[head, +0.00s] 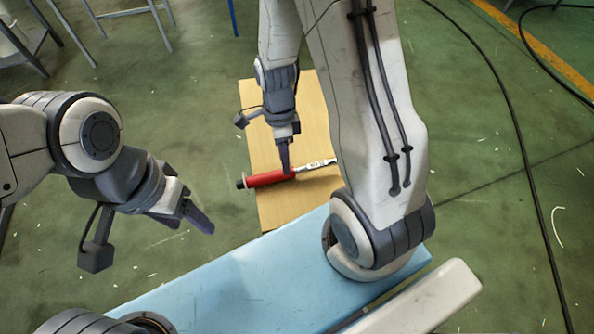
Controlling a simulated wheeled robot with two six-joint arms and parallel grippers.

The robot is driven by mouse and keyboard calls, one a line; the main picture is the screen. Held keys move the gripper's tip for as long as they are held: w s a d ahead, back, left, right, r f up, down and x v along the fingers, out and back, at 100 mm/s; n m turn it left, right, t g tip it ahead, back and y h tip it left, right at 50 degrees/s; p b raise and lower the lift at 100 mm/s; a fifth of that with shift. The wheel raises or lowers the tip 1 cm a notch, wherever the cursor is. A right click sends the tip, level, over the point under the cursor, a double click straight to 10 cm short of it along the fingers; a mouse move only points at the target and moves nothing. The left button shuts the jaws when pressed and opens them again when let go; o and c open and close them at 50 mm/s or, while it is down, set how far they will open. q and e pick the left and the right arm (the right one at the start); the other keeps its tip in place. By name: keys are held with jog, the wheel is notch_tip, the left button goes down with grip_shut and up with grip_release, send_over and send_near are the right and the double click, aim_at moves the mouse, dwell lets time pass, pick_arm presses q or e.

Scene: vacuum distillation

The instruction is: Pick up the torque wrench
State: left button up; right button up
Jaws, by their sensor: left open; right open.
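The torque wrench (268,179) has a red handle with a black end on the left and a metal shaft to the right. It lies on a light wooden board (285,210). My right gripper (286,171) points down over the right part of the red handle. Its fingers overlap the handle in this view, and I cannot tell whether they touch it. It is open. The right end of the wrench is partly hidden behind my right arm. My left gripper (205,222) is open and empty, left of the board and clear of the wrench.
A light blue surface (235,285) lies in front of the board. Metal-legged furniture (130,12) stands at the back left. A black cable (510,110) runs across the green floor on the right. The floor left of the board looks clear.

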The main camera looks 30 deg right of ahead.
jog(key=f, duration=0.3)
jog(key=f+b, duration=0.1)
jog(key=shift+s+a+f, duration=0.15)
jog(key=shift+s+f, duration=0.1)
jog(key=shift+s, duration=0.1)
grip_shut()
jog(key=shift+r, duration=0.1)
dwell(1.0)
